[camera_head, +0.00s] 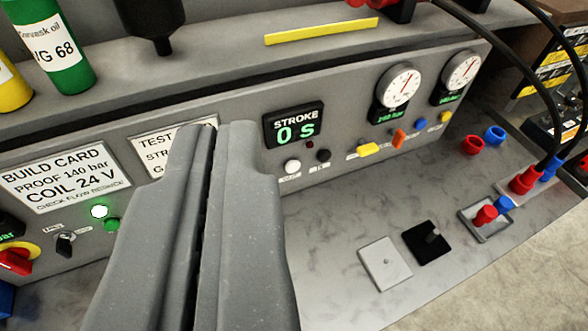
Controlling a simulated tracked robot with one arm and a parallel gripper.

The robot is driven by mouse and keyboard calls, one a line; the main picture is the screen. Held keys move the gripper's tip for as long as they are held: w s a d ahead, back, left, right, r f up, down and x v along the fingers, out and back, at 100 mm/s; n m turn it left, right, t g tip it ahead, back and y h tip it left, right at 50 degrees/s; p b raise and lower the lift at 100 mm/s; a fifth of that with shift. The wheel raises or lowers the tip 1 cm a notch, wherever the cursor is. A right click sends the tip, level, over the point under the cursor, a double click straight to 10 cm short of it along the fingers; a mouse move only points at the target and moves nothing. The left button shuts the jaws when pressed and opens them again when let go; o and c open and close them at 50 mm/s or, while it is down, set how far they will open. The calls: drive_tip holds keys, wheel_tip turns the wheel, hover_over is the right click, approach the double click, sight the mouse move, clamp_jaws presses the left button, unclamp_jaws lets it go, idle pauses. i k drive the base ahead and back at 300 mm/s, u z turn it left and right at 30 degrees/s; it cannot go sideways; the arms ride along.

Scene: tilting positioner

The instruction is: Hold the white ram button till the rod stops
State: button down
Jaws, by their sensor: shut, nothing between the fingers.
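My gripper (213,130) is shut and empty. Its two grey fingers reach up from the bottom of the view, with the tips in front of the grey panel (345,150). A white button (292,166) sits below the STROKE display (293,125), to the right of the fingertips; its label is too small to read. I cannot tell from the labels which is the ram button. The display reads 0 S. No rod is visible.
A black button (323,155) is close beside the unlit white one. Yellow, orange and blue controls sit farther right under two gauges (399,86). The fingers partly cover a test card (160,146). A white plate (385,263) and a black plate (428,241) lie on the bench.

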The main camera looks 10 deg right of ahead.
sight(292, 167)
drive_tip(key=z, duration=1.05)
drive_tip(key=k, duration=1.15)
drive_tip(key=u, duration=0.95)
drive_tip(key=i, duration=1.45)
drive_tip(key=z, duration=0.05)
